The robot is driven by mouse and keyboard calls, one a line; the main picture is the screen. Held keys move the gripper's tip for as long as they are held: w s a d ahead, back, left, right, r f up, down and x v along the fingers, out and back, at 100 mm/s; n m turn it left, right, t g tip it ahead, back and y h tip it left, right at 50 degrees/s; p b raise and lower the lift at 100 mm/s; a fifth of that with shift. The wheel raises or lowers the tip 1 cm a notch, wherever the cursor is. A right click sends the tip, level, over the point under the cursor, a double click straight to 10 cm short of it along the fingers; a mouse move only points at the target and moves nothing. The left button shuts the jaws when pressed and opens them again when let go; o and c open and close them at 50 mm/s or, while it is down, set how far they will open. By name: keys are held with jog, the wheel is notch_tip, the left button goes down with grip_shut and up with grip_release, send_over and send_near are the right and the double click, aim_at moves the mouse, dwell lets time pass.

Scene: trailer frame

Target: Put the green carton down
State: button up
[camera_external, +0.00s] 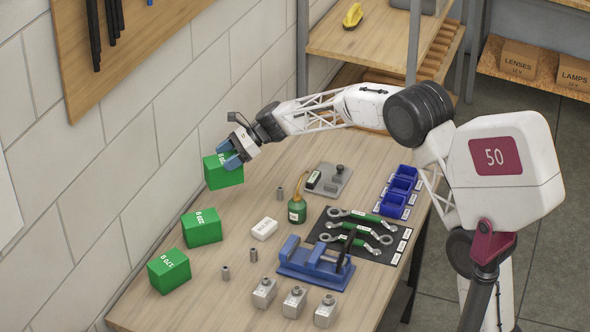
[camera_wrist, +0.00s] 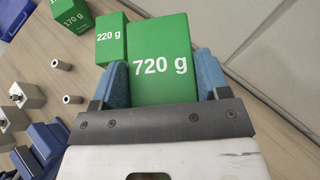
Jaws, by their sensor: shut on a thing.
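A green carton (camera_external: 224,175) marked 720 g in the wrist view (camera_wrist: 161,88) is between the blue fingers of my gripper (camera_external: 230,155). In the wrist view, the fingers of my gripper (camera_wrist: 160,66) press on its left and right sides. The carton is near the wall side of the wooden table (camera_external: 190,297). I cannot tell whether its underside touches the table. A second green carton, marked 220 g (camera_external: 202,229), stands nearer the camera along the wall, and shows beside the held one in the wrist view (camera_wrist: 111,50).
A third green carton (camera_external: 169,272) stands at the near left. Metal cylinders (camera_external: 280,193), a white box (camera_external: 264,228), a green oil can (camera_external: 297,210), a blue vise (camera_external: 315,268), wrenches on a dark mat and blue bins (camera_external: 393,205) occupy the middle and right. The wall is close behind the cartons.

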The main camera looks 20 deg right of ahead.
aim_at(229, 182)
jog(key=shift+f, duration=2.4)
jog(key=shift+f, duration=2.5)
jog(key=shift+f, duration=0.2)
jog(key=o, duration=1.4)
jog(key=shift+r, duration=0.15)
jog(key=v, duration=1.2)
jog(key=shift+d, duration=0.1)
